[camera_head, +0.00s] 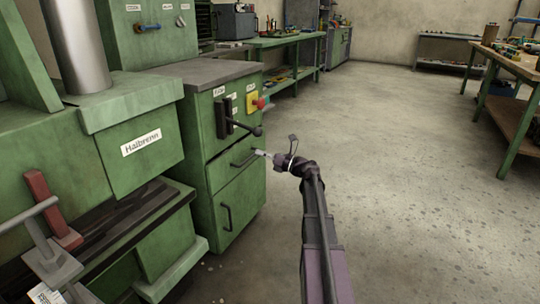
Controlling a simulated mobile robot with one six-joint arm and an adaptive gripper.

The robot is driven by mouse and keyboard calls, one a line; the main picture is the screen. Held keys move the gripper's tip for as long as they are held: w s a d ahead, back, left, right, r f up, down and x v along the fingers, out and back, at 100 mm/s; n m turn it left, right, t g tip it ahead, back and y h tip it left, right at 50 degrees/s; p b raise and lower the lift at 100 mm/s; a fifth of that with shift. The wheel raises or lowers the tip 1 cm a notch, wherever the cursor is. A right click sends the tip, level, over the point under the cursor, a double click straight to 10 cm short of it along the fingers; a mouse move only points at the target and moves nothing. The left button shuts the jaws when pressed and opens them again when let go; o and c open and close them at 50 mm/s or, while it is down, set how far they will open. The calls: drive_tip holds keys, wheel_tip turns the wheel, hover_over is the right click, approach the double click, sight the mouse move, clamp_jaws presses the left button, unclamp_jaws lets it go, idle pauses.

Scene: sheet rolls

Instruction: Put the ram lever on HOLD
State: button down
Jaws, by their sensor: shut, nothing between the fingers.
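The ram lever (243,130) is a dark bar with a round knob, on the front of the green cabinet (240,185) beside the press. It sticks out to the right from a dark upright slotted plate (224,118). Small white labels sit around the plate, but their words are too small to read, so I cannot tell which position the lever is at. My gripper (259,153) is shut and empty.
A red button on a yellow box (254,102) is right above the lever knob. A drawer handle (245,157) is close to my gripper, and a lower handle (228,217) is below. The green press (120,130) stands left. The floor (400,180) to the right is clear.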

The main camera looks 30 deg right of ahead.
sight(242, 125)
drive_tip(key=shift+w+a+r+p, duration=0.1)
drive_tip(key=shift+w+r+p, duration=0.65)
drive_tip(key=shift+r+p, duration=0.25)
drive_tip(key=shift+w+a+r+p, duration=0.1)
drive_tip(key=shift+w+r+p, duration=0.6)
drive_tip(key=shift+r+p, duration=0.3)
drive_tip(key=shift+a+r, duration=0.1)
